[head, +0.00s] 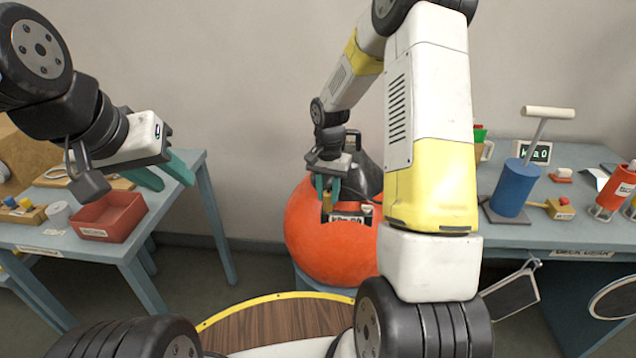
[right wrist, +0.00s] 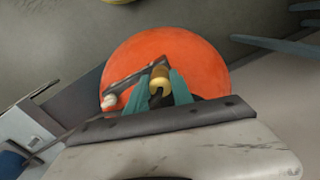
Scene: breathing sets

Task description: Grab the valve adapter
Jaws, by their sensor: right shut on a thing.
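The valve adapter (right wrist: 160,79) looks like a small brass-yellow cylinder. It sits between the teal fingertips of my right gripper (right wrist: 163,88) in the right wrist view. In the head view my right gripper (head: 331,188) points down, shut on the adapter (head: 327,198), in front of the large orange sphere (head: 320,240). I cannot tell whether the adapter touches the sphere's fittings.
A red bin (head: 108,218) stands on the left table (head: 205,185) near small parts. On the right table (head: 560,226) are a blue hand pump (head: 514,187), a display (head: 538,152) and a red-and-white cylinder (head: 612,190). A dark bar with a white knob (right wrist: 109,101) lies beside the adapter in the right wrist view.

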